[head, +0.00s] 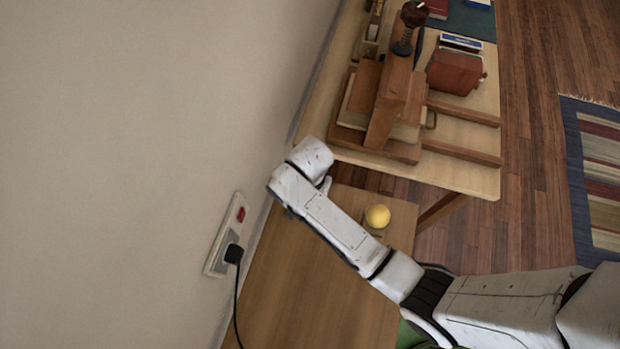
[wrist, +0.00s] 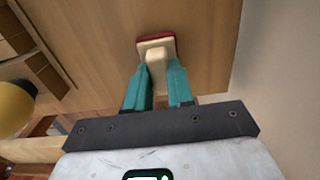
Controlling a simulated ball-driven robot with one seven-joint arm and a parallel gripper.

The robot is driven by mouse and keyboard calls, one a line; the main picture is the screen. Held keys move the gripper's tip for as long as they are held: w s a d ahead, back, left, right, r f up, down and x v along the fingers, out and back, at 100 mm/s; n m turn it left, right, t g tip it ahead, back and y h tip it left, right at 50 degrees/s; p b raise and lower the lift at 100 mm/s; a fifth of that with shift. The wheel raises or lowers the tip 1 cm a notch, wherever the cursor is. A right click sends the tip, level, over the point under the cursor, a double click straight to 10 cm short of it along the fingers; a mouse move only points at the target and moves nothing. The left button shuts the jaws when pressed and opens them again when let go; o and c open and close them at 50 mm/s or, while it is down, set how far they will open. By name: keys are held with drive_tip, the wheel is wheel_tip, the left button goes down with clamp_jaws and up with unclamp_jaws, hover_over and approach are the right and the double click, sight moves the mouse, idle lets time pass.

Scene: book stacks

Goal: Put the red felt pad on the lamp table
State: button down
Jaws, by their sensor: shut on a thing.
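In the wrist view my gripper (wrist: 160,78) has its two teal fingers shut on the red felt pad (wrist: 171,41). The pad shows as a cream block with a raised grip and a red layer along its far edge. Behind it is a plain wooden tabletop (wrist: 205,65), likely the small table (head: 310,285) beside the wall in the head view. I cannot tell whether the pad touches it or whether this is the lamp table; no lamp is recognisable. In the head view my arm hides the gripper and the pad.
A wall socket (head: 225,235) with a plugged cable is at left.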

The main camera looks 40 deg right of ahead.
drive_tip(key=c, duration=1)
unclamp_jaws()
drive_tip(key=shift+f, duration=0.1)
wheel_tip(320, 180, up, 12)
drive_tip(key=shift+r, duration=0.1)
drive_tip(key=s+d+n, duration=0.2)
drive_tip(key=s+n, duration=0.1)
drive_tip(key=s, duration=0.2)
drive_tip(key=s+d+n, duration=0.3)
drive_tip(key=s, duration=0.3)
drive_tip(key=s+d+n+t, duration=0.1)
drive_tip(key=s+d+n, duration=0.2)
drive_tip(key=s+n, duration=0.1)
drive_tip(key=shift+s+d+f, duration=0.1)
drive_tip(key=shift+s+f, duration=0.15)
drive_tip(key=shift+s, duration=0.45)
